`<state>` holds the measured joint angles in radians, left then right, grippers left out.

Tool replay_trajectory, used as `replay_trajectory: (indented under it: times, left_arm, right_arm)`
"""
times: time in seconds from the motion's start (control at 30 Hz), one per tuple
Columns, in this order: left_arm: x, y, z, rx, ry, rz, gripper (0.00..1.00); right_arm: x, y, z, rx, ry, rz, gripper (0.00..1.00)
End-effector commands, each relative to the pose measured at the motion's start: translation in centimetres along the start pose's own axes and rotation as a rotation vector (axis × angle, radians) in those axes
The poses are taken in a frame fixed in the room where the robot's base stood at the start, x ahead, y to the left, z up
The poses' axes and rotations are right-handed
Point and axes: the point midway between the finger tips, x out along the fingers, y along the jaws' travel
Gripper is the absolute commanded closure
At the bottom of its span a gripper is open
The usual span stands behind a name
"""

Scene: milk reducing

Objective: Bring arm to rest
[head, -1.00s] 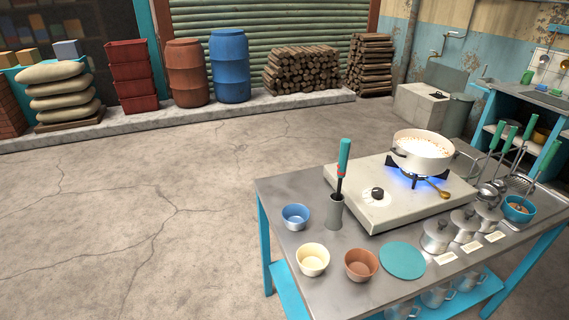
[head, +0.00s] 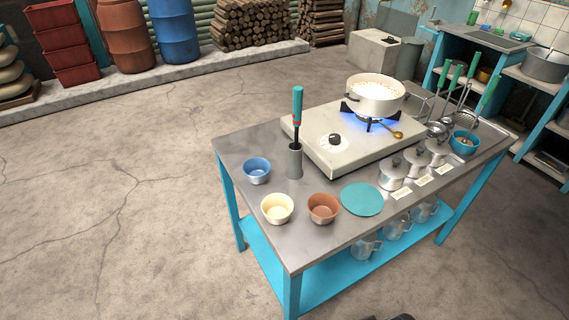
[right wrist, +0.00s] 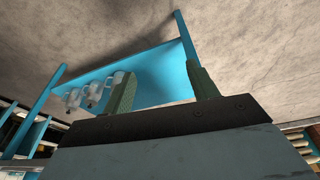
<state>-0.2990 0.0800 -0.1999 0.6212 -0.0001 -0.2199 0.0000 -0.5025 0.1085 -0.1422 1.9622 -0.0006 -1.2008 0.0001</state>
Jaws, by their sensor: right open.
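My right gripper (right wrist: 163,90) shows in the right wrist view with its two green fingers spread apart and nothing between them. Beyond the fingers is the blue lower shelf (right wrist: 165,78) of the table. In the head view a small dark part at the bottom edge may be mine, but too little shows to tell. My left gripper is in neither view. The white pot (head: 375,96) of milk sits on the stove (head: 340,143) over a blue flame. The steel-topped table (head: 310,245) stands clear of any gripper in the head view.
A blue bowl (head: 257,171), cream bowl (head: 277,209), brown bowl (head: 323,208) and teal disc (head: 362,199) lie along the table's near side. A green-handled tool stands in a metal cup (head: 295,162). Lidded canisters (head: 391,176) stand at right. The floor at left is clear.

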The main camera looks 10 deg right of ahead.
Motion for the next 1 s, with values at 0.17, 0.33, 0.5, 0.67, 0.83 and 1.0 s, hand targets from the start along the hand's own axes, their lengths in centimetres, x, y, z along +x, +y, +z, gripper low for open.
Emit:
replay_trajectory:
  times: [0.17,0.33,0.5,0.67,0.83,1.0]
  left_arm:
    - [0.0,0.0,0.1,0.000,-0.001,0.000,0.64]
    - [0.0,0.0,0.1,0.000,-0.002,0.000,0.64]
    - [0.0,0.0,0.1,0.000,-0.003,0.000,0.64]
    - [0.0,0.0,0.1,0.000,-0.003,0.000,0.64]
    - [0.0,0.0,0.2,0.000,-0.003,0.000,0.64]
    - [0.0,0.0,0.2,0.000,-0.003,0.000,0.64]
  right_arm:
    - [7.2,-0.4,3.9,-0.007,-0.043,-0.005,0.41]
    - [12.8,-0.7,8.8,-0.013,-0.076,-0.009,0.41]
    - [16.8,-0.9,14.5,-0.022,-0.109,-0.013,0.41]
    - [18.9,-0.9,20.0,-0.028,-0.136,-0.015,0.41]
    - [19.6,-0.9,23.8,-0.033,-0.152,-0.016,0.41]
    - [19.7,-0.9,25.2,-0.036,-0.157,-0.017,0.41]
